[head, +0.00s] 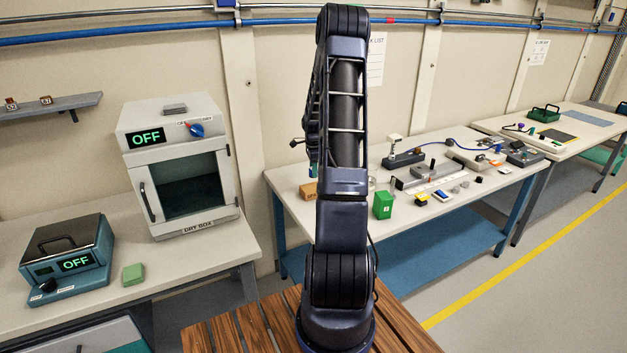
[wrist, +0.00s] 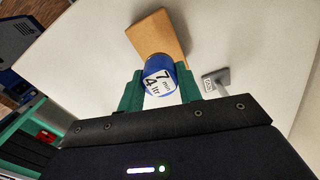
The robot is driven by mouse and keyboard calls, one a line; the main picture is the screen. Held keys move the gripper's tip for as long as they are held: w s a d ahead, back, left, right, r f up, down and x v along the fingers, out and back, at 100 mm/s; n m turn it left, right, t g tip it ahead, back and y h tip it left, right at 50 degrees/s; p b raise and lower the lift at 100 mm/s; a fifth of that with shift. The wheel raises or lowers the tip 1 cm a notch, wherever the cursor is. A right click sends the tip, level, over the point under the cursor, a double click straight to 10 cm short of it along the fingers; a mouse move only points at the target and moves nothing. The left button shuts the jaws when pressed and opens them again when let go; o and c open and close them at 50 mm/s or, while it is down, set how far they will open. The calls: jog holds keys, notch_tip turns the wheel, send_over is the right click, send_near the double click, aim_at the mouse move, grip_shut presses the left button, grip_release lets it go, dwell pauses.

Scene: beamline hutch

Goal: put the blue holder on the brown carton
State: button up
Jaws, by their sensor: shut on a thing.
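The blue holder (wrist: 156,64) is between the green fingers of my gripper (wrist: 160,88) in the wrist view. My gripper is shut on it. A white label with black print faces the camera. The brown carton (wrist: 160,32) lies on the pale table just beyond the holder, which covers part of its near edge. I cannot tell whether the two touch or how high the holder is. In the head view the brown carton (head: 308,190) shows at the table's left end, partly behind my arm. The holder and most of my gripper are hidden there.
A small grey stand with a white tag (wrist: 217,80) is right of my gripper. A green box (head: 383,205) stands on the same table (head: 420,213), with several instruments farther right. A dry box (head: 180,170) stands on the left bench. Pale tabletop around the carton is clear.

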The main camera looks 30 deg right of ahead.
aim_at(313, 186)
jog(key=shift+f, duration=2.5)
jog(key=shift+f, duration=0.15)
jog(key=o, duration=1)
